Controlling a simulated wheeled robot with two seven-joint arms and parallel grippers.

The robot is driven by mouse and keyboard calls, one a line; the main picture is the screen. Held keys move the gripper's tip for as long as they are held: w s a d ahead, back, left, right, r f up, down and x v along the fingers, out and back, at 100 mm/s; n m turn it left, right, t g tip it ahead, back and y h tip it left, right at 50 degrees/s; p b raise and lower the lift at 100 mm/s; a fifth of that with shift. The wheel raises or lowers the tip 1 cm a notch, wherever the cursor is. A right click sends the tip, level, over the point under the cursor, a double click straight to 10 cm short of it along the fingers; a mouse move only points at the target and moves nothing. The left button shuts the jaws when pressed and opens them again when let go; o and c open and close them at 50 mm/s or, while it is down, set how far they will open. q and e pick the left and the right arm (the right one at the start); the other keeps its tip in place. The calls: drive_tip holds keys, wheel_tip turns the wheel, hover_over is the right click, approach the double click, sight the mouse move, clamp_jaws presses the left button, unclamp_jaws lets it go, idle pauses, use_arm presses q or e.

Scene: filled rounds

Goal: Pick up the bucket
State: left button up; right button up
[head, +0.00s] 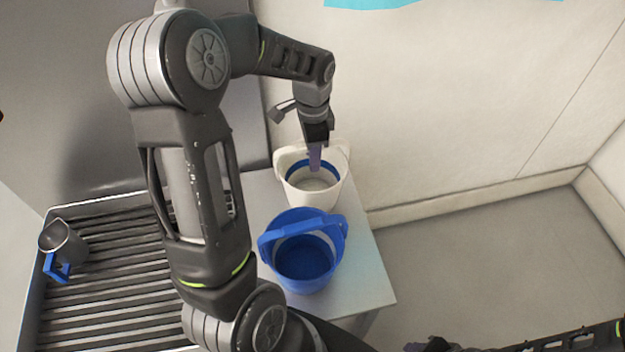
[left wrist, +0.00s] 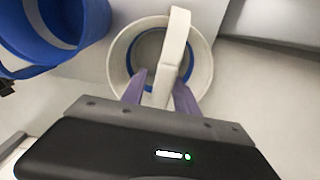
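A white bucket (head: 322,197) with a blue band inside stands on the pale table. It also shows in the left wrist view (left wrist: 117,62), with its white handle (left wrist: 176,45) crossing the opening. My left gripper (head: 315,158) points down at the white bucket. In the left wrist view its two purple fingers (left wrist: 160,88) stand apart on either side of the handle, and they look open. A blue bucket (head: 303,262) stands nearer on the same table; part of it shows in the left wrist view (left wrist: 85,28). Of my right arm, only dark parts show at the bottom right.
The pale table (head: 365,285) has a free edge on its right. A slatted metal rack (head: 110,300) lies at the left, with a grey jug (head: 62,240) with a blue handle on it. A wall stands close behind the white bucket. Open floor (head: 480,250) lies to the right.

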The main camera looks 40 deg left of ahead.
use_arm(q)
clamp_jaws()
idle(1.1)
